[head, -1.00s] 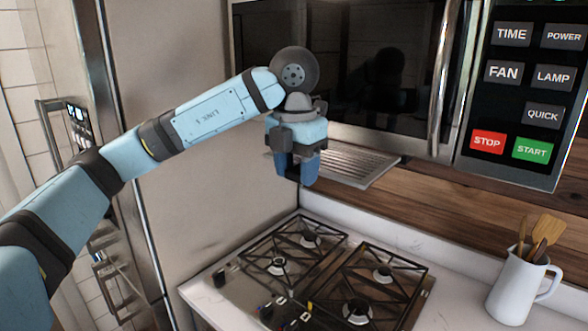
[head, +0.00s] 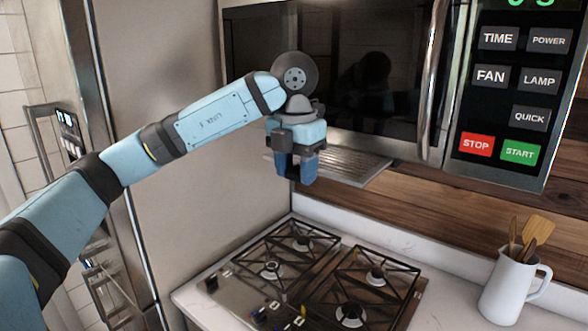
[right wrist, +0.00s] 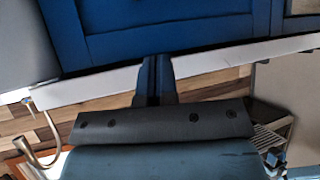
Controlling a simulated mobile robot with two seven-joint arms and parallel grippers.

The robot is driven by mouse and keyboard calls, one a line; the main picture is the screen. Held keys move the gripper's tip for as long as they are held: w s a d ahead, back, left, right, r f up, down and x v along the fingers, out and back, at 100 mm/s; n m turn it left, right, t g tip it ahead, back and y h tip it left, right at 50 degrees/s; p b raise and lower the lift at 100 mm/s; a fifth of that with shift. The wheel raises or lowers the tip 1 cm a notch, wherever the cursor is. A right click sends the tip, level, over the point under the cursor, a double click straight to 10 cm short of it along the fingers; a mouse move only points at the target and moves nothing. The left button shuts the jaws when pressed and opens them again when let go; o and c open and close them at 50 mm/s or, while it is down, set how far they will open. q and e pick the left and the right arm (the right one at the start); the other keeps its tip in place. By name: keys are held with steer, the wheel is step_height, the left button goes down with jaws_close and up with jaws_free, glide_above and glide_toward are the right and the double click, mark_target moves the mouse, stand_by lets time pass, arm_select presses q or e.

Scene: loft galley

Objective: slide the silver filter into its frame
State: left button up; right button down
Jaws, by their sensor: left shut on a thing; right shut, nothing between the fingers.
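The silver filter (head: 345,166) is a flat, ribbed metal panel close below the microwave's underside in the head view. It is about level and sticks out toward me. My left gripper (head: 297,176) points down at its near left part and is shut on it; the fingers hide the grip. The frame is not clearly visible, so I cannot tell whether the filter's far edge is inside it. In the right wrist view my right gripper (right wrist: 155,78) is shut and empty. A ribbed metal piece, seemingly the filter (right wrist: 268,138), shows at lower right there.
The black microwave (head: 330,70) hangs above, with a vertical handle (head: 432,75) and button panel. Below are a gas hob (head: 320,280) and a white jug of utensils (head: 508,285). A tall grey panel (head: 165,120) stands left. A blue cabinet front (right wrist: 160,30) fills the right wrist view's top.

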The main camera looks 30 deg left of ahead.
arm_select(q)
steer(key=shift+w+d, duration=0.2)
steer(key=shift+w, duration=2)
steer(key=shift+s, duration=0.15)
steer(key=shift+s+a+b, duration=0.15)
steer(key=shift+s+b, duration=0.05)
steer(key=shift+s, duration=1.05)
steer(key=shift+s+a+b, duration=0.1)
steer(key=shift+s+b, duration=0.1)
steer(key=shift+s, duration=2.45)
steer(key=shift+w+d, duration=0.15)
steer(key=shift+w, duration=2.7)
